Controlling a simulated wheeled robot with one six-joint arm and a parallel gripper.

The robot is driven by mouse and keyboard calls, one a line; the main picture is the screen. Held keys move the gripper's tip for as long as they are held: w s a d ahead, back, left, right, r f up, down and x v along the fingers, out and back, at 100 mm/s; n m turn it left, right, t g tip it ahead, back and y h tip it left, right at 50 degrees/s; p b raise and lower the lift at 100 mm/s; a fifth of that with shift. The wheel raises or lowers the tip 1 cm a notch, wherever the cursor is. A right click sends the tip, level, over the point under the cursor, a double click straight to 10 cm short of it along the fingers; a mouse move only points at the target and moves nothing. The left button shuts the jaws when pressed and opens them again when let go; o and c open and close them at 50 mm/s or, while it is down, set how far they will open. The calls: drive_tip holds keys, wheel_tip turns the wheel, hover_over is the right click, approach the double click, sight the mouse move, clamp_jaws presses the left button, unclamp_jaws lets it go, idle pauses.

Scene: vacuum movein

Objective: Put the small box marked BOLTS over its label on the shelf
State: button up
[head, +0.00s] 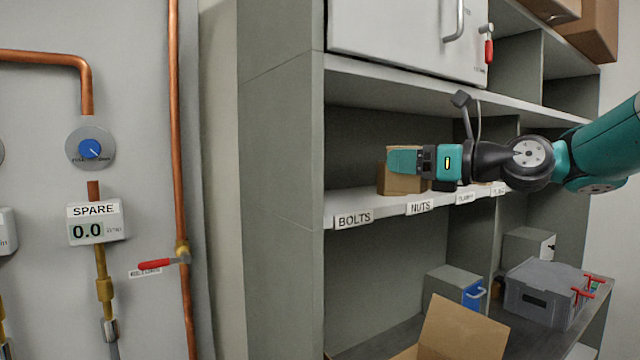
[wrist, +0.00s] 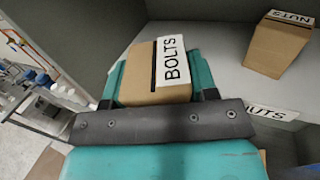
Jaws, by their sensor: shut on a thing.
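My gripper (wrist: 153,82) is shut on the small brown BOLTS box (wrist: 155,92), with one teal finger on each side of it. Its white BOLTS marking faces up in the wrist view. In the head view the held box (head: 398,184) is at the shelf front, partly hidden by my gripper (head: 404,162). It shows above the gap between the BOLTS label (head: 353,218) and the NUTS label (head: 420,207), nearer NUTS.
A brown box marked NUTS (wrist: 279,45) stands right of the held box in the wrist view. The shelf above the BOLTS label looks clear, bounded by the upright side panel (head: 282,180). A white cupboard door (head: 400,35) is above; an open carton (head: 463,330) is below.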

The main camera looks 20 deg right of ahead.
drive_tip(key=p+x, duration=0.1)
drive_tip(key=x, duration=0.4)
drive_tip(key=p+x, duration=0.2)
drive_tip(key=x, duration=0.3)
drive_tip(key=p+x, duration=0.1)
drive_tip(key=x, duration=0.4)
drive_tip(key=shift+a, duration=0.5)
drive_tip(key=shift+f+p, duration=0.65)
drive_tip(key=shift+f, duration=1.05)
drive_tip(key=shift+f, duration=0.2)
drive_tip(key=o, duration=1.1)
